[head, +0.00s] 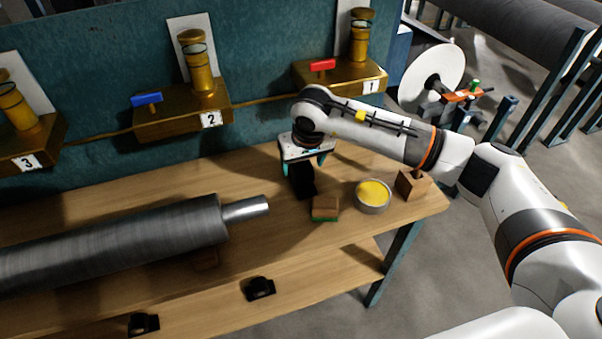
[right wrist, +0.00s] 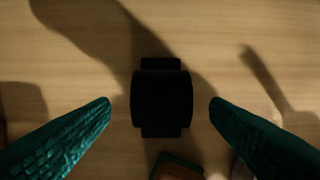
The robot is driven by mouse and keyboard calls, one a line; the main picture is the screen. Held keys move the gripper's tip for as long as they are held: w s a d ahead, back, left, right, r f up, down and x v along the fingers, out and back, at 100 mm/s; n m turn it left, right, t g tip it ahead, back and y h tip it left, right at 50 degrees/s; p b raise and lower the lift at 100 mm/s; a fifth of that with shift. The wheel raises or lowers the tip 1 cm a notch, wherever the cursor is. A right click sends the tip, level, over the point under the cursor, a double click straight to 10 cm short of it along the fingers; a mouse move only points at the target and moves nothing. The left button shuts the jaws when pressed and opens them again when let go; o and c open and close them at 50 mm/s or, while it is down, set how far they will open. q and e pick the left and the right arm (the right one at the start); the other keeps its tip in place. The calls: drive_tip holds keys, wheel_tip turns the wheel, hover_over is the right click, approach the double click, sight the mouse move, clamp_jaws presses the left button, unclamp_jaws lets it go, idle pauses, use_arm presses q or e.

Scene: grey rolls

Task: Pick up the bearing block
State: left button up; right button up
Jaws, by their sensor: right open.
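The bearing block (right wrist: 161,98) is a black block with a narrower tab at each end. In the right wrist view it lies on the wood tabletop, centred between the fingers. In the head view the black block (head: 302,183) shows under my right gripper (head: 303,166), partly hidden by it. My right gripper also shows in the right wrist view (right wrist: 160,101), with two teal fingers wide apart, one on each side of the block. A gap shows between each fingertip and the block. My left gripper is not in view.
A wood block with a green underside (head: 325,208), a tin with yellow contents (head: 373,196) and a wooden block (head: 411,185) stand to the right. A grey roll (head: 130,245) lies left. Two black blocks (head: 259,288) (head: 143,324) sit lower down. Brass fixtures (head: 182,110) line the back.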

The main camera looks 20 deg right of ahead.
sight(301, 165)
drive_tip(key=x, duration=0.3)
drive_tip(key=p+x, duration=0.1)
drive_tip(key=x, duration=0.1)
drive_tip(key=shift+w+r, duration=0.1)
drive_tip(key=shift+w, duration=0.15)
drive_tip(key=shift+c, duration=1.1)
drive_tip(key=shift+d, duration=0.1)
drive_tip(key=c, duration=1.2)
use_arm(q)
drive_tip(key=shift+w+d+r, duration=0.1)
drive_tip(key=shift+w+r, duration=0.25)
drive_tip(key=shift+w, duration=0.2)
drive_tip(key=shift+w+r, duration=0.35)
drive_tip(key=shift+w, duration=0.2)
use_arm(e)
drive_tip(key=shift+w, duration=0.1)
clamp_jaws()
